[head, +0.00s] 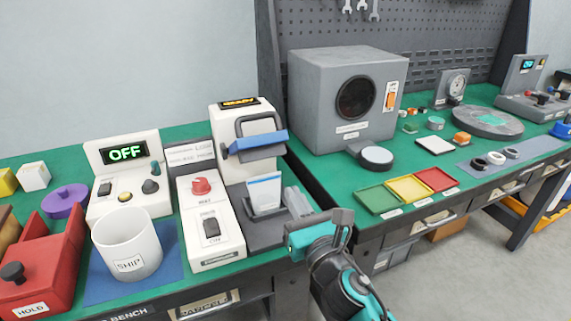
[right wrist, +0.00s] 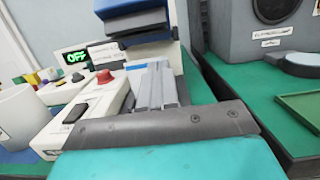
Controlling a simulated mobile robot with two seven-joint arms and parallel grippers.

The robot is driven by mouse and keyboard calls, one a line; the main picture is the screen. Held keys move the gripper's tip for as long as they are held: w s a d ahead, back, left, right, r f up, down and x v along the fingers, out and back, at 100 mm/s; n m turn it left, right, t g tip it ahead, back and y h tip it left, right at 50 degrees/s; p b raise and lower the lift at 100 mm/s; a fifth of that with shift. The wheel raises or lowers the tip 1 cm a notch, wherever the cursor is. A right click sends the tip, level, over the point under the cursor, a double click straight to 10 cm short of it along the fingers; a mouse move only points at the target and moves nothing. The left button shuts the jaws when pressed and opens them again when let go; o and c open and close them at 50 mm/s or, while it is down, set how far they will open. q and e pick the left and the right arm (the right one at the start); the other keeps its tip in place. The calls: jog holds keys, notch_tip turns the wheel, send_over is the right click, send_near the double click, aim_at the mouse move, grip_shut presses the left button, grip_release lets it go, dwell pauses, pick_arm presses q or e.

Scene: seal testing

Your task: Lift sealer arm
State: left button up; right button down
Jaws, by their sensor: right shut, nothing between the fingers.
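The sealer (head: 232,160) is a white upright machine at the right end of the left bench, with an orange-lit display on top. Its arm (head: 257,143) is a blue bar with a dark loop handle, held out above the grey base. In the right wrist view the blue arm (right wrist: 135,22) shows at the top. A white and blue pouch (head: 264,194) stands upright below the arm. My right gripper (head: 292,240) is shut and empty, in front of and below the sealer base, apart from the arm. My left gripper is out of view.
A white control box (head: 209,220) with a red knob and black switch stands left of the sealer. A white cup (head: 127,246) and red box (head: 45,265) stand farther left. A gap separates this bench from the right bench, which holds a grey machine (head: 340,100) and coloured trays.

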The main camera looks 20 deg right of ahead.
pick_arm(q)
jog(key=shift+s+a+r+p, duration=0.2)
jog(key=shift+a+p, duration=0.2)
jog(key=shift+p, duration=0.15)
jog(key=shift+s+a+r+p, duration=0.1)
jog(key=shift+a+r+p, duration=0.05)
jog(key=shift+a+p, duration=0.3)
pick_arm(e)
jog(key=w+r, duration=0.3)
jog(key=w, duration=0.2)
jog(key=shift+r, duration=0.35)
jog(key=shift+a, duration=0.1)
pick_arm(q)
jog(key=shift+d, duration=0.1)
